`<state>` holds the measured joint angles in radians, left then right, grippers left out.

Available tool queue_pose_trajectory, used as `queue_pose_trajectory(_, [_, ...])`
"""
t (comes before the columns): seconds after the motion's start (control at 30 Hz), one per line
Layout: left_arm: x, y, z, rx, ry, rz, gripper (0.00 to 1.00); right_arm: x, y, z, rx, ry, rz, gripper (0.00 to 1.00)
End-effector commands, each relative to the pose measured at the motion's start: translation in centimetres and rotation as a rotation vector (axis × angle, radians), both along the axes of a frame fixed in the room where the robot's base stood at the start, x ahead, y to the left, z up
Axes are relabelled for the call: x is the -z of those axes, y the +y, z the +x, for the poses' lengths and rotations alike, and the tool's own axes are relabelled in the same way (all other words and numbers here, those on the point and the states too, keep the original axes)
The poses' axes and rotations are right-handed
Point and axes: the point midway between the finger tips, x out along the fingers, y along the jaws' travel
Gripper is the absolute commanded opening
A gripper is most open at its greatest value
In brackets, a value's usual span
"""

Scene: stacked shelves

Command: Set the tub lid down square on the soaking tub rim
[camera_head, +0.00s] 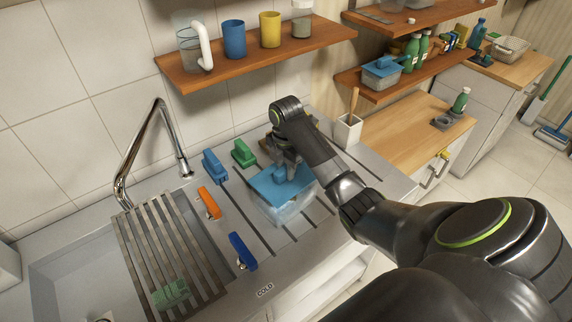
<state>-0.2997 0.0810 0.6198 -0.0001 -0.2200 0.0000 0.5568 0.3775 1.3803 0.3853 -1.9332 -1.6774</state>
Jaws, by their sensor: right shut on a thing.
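The soaking tub (287,209) is a clear, pale-blue box on the grooved grey drainboard. The flat blue tub lid (267,187) lies over its top, covering most of the opening. My right gripper (281,168) points down and is shut on the lid's raised blue handle. The lid looks close to level; I cannot tell whether it touches the rim all round. My gripper and wrist hide the lid's far part. My left gripper is out of view.
A white utensil holder (348,130) stands behind right. The sink rack (170,255) is at left. A wooden shelf (262,54) hangs above.

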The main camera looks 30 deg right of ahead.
Motion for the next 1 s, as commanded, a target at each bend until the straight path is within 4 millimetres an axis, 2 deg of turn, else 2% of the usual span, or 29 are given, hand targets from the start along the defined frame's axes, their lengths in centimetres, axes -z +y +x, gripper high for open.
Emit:
queue_pose_trajectory(0.17, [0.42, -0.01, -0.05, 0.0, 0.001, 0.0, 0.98, 0.84, 0.01, 0.0, 0.0, 0.0, 0.0, 0.0])
queue_pose_trajectory(0.73, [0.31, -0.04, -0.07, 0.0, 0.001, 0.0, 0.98, 0.79, 0.03, 0.0, 0.0, 0.0, 0.0, 0.0])
queue_pose_trajectory(1.0, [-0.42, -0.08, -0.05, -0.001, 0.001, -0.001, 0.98, 0.69, 0.04, 0.0, 0.0, 0.0, 0.0, 0.0])
